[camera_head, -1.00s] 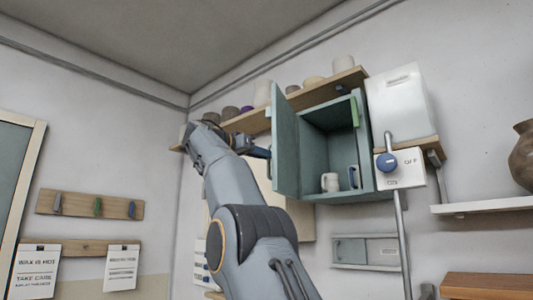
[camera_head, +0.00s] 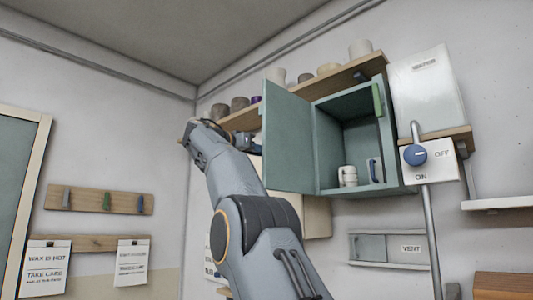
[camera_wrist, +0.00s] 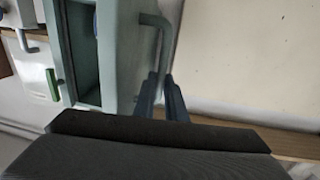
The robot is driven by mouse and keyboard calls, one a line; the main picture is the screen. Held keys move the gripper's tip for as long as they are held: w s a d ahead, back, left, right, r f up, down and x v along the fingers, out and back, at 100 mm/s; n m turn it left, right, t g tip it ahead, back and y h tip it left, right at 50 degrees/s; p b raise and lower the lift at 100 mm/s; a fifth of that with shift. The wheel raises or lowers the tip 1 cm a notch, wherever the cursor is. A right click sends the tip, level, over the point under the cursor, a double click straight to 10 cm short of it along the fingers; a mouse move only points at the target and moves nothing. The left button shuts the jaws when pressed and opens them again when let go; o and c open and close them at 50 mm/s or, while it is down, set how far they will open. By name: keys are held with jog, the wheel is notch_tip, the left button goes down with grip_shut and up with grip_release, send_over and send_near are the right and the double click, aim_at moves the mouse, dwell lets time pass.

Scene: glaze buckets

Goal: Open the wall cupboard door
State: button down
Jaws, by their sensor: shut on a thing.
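The wall cupboard (camera_head: 405,150) is teal and hangs on the wall below a long shelf. Its door (camera_head: 288,143) is hinged at the left and stands wide open, so the inside shows. My gripper (camera_head: 250,142) is at the door's outer left side, its fingertips partly hidden by the door. In the wrist view, the door's bent grey handle (camera_wrist: 157,22) runs down to the dark fingers of my gripper (camera_wrist: 163,95). The fingers are shut on this handle. The exact contact is partly hidden.
A white mug (camera_head: 347,176) and a blue-handled item (camera_head: 374,171) stand inside the cupboard. Pots line the wooden shelf (camera_head: 330,80) above. A blue switch knob (camera_head: 415,155) is to the right. A hook rail (camera_head: 98,202) is on the left wall.

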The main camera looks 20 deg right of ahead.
jog(key=shift+w+f, duration=0.1)
jog(key=shift+w, duration=0.05)
jog(key=c, duration=1.8)
grip_release()
jog(key=shift+a, duration=0.1)
jog(key=b+v, duration=0.1)
jog(key=v, duration=0.6)
jog(key=shift+a+b, duration=0.25)
jog(key=shift+b, duration=0.1)
